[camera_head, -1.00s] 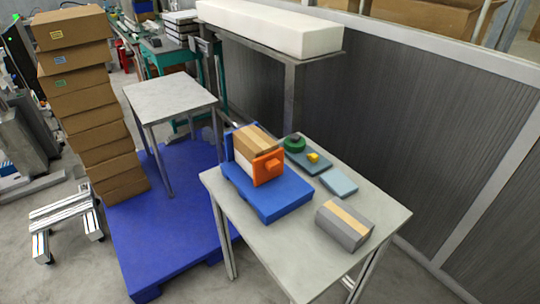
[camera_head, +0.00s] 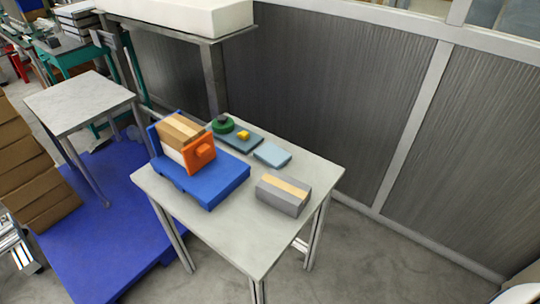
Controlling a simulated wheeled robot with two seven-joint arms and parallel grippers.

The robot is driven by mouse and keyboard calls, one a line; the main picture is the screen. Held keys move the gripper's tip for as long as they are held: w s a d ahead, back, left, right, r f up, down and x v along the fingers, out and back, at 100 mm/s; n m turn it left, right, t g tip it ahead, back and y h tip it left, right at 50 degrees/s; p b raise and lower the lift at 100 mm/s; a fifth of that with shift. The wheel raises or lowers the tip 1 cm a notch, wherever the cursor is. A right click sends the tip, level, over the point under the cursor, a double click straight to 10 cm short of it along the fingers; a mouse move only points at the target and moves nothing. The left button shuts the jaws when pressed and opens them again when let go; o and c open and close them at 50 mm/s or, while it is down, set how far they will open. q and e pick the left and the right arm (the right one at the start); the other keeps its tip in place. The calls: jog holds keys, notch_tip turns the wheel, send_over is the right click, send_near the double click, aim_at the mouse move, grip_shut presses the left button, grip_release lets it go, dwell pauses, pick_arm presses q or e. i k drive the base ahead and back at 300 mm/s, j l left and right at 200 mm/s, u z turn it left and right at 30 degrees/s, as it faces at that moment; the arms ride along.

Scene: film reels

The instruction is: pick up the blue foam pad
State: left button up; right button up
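A light blue flat pad (camera_head: 272,154), which looks like the blue foam pad, lies flat on the grey table (camera_head: 235,234). It sits right of a dark teal plate (camera_head: 240,140) and behind a grey box with a tan stripe (camera_head: 284,193). Its top is uncovered. Neither of my grippers shows in the head view.
A blue platform (camera_head: 215,186) on the table holds a wooden and white block with an orange piece (camera_head: 200,153). A green round piece (camera_head: 223,124) and a small yellow piece (camera_head: 243,135) are on the teal plate. The table's front part is clear.

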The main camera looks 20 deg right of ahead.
aim_at(274, 157)
jog(key=l+u, duration=0.45)
jog(key=l, duration=1.25)
jog(key=k, duration=0.05)
